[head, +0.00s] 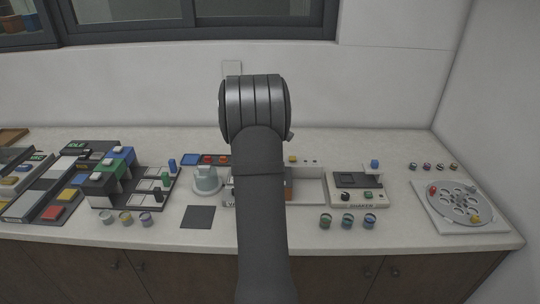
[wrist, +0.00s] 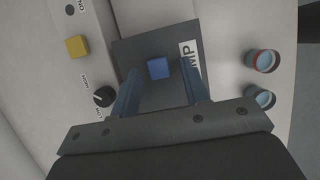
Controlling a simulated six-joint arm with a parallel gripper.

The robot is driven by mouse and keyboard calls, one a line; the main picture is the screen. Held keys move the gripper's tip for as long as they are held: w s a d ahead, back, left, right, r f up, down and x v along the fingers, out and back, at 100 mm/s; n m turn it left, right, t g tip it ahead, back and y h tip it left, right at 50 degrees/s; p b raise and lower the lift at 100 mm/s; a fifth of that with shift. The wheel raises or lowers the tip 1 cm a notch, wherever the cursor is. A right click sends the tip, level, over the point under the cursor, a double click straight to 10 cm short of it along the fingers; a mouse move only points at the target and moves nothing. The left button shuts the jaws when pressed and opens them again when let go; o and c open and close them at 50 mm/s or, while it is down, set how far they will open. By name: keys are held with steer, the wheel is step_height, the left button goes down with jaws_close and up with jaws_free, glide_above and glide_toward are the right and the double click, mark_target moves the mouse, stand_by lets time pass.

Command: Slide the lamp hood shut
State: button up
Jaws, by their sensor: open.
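The lamp hood (wrist: 125,50) is a dark grey panel in the wrist view, with a partly covered white label ending in "MP". A blue block-shaped knob (wrist: 158,68) stands on it. My gripper (wrist: 160,74) is open, with one blue finger on each side of the knob and gaps visible between. I cannot tell how far down the fingers reach beside the knob. In the head view my arm stands in front of the middle of the bench and hides my gripper; I cannot make out the hood there.
In the wrist view, a yellow block (wrist: 77,46) and a black dial (wrist: 103,96) sit left of the hood, and two round cups (wrist: 262,61) sit right. In the head view the shaker (head: 358,198) and a round carousel (head: 460,204) stand right of my arm.

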steer(key=v, duration=1.7)
steer(key=shift+f, duration=0.1)
steer(key=x, duration=1.7)
steer(key=shift+d+f, duration=0.15)
steer(key=shift+d, duration=0.05)
